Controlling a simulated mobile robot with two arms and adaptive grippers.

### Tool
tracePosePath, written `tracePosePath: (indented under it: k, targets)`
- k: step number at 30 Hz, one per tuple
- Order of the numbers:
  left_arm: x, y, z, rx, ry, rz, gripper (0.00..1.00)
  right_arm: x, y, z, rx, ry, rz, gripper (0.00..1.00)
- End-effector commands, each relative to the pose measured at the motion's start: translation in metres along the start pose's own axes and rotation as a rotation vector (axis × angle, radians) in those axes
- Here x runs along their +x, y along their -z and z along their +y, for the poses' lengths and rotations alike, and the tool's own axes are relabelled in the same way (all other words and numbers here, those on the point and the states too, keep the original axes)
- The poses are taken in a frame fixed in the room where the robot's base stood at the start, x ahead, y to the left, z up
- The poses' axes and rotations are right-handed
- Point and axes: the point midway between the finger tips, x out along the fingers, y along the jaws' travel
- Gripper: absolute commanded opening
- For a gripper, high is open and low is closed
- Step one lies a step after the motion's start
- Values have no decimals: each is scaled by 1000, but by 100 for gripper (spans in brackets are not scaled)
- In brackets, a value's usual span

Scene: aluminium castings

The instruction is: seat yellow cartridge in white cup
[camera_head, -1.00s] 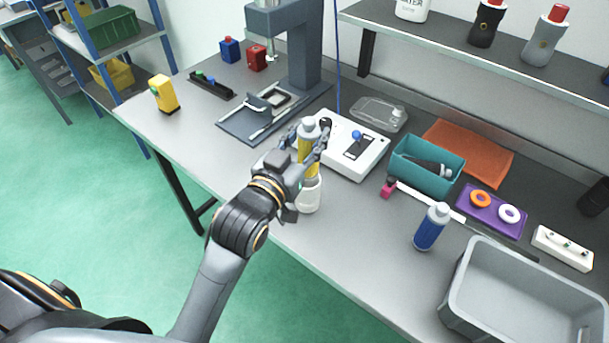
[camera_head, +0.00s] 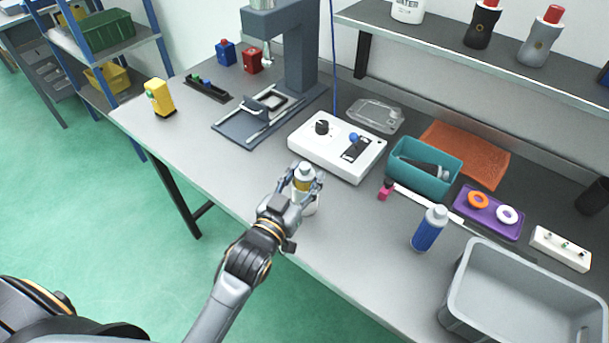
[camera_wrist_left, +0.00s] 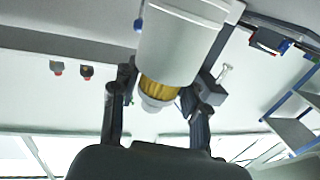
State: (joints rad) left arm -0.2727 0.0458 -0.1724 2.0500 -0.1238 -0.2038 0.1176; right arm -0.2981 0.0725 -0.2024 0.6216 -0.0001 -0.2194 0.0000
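The yellow cartridge (camera_head: 303,185) with its grey-white cap stands roughly upright in the white cup (camera_head: 311,207), near the bench's front edge. In the left wrist view the yellow body (camera_wrist_left: 160,88) shows as a short band between its cap and the cup (camera_wrist_left: 180,45); its lower part is hidden inside the cup. My right gripper is not in view.
A white device with knobs (camera_head: 337,147) stands just behind the cup. A blue bottle (camera_head: 429,228), a teal bin (camera_head: 425,167) and a large grey tray (camera_head: 470,290) are to the right. A grey press (camera_head: 290,50) stands behind. Bench between cup and blue bottle is clear.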

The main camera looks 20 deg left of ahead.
Motion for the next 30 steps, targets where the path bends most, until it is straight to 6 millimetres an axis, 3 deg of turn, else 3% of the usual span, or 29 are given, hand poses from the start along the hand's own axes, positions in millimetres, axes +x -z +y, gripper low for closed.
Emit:
tracePosePath:
  k: [10, 14, 24, 30]
  targets:
    - [0, 0, 0, 0, 0, 0, 61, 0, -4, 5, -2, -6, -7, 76]
    - [-9, -1, 0, -1, 0, -2, 61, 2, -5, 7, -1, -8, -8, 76]
    - [-77, -4, 0, -1, 0, -5, 61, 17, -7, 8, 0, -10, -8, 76]
    - [-107, -2, 0, -1, -1, -3, 61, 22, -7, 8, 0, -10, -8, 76]
